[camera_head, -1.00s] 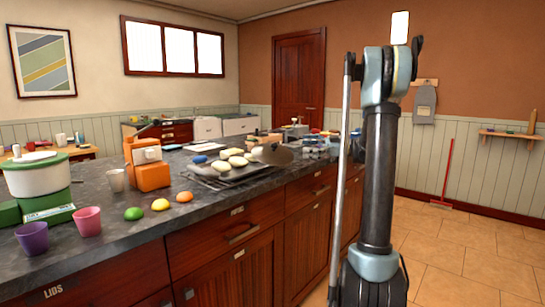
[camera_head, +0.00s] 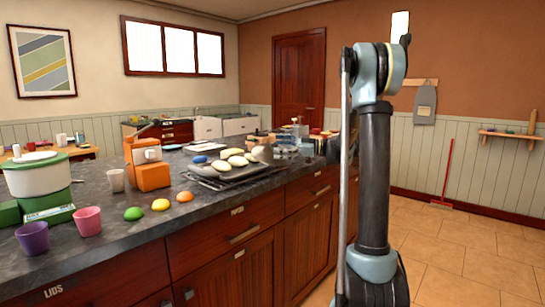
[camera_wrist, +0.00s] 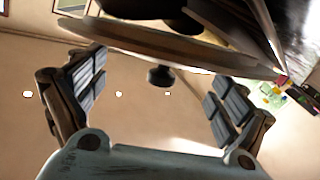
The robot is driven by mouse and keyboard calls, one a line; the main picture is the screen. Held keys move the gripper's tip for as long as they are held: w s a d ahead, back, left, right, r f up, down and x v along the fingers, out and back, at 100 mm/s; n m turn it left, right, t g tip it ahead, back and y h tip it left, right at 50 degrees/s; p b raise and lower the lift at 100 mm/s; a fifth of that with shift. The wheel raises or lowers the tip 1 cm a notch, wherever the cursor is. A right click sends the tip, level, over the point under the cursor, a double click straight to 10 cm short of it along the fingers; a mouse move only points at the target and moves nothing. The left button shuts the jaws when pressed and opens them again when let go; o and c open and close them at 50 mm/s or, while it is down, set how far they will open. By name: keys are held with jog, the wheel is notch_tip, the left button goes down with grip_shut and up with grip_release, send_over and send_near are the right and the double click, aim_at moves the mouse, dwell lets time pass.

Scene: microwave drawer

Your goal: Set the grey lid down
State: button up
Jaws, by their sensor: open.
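A grey-brown disc with a dark knob, which looks like the grey lid (camera_wrist: 125,36), crosses the upper part of the wrist view. It is seen nearly edge on. Its knob (camera_wrist: 160,76) points toward my gripper (camera_wrist: 157,92) and lies between the two fingers in the picture. My gripper is open, with clear gaps on both sides of the knob, and holds nothing. What the lid rests on is unclear. In the head view I cannot make out the lid, and my arm hides the gripper.
A dark tray (camera_head: 245,174) with pale rounded pieces is on the grey counter (camera_head: 120,215). An orange appliance (camera_head: 150,172), a white and green pot (camera_head: 35,177), cups and small coloured balls stand to the left.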

jog(key=shift+a, duration=1)
grip_shut()
